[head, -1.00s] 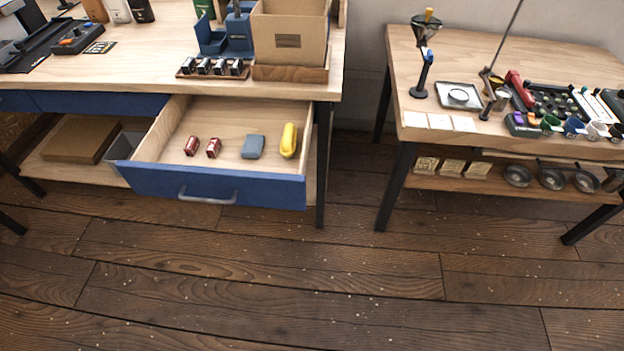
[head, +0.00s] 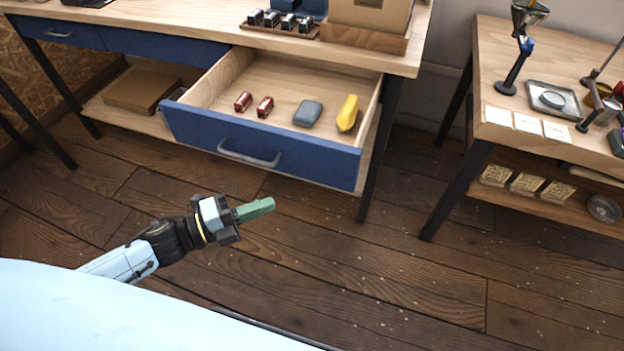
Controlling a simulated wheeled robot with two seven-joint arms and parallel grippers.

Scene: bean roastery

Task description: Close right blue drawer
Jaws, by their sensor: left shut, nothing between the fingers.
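The right blue drawer (head: 300,156) stands pulled out from under the wooden workbench. Its grey bar handle (head: 249,154) is on the blue front. Inside lie two small red items (head: 254,104), a grey-blue item (head: 308,113) and a yellow item (head: 348,113). My left gripper (head: 258,209) is in front of and below the drawer front, apart from it, with its green fingers shut and empty. My right gripper is not in view.
The workbench top (head: 190,27) holds a cardboard box (head: 372,12) and a rack of small tins (head: 283,24). Another blue drawer (head: 165,45) is shut to the left. A second table (head: 490,128) stands right. Wooden floor (head: 370,270) is clear in front.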

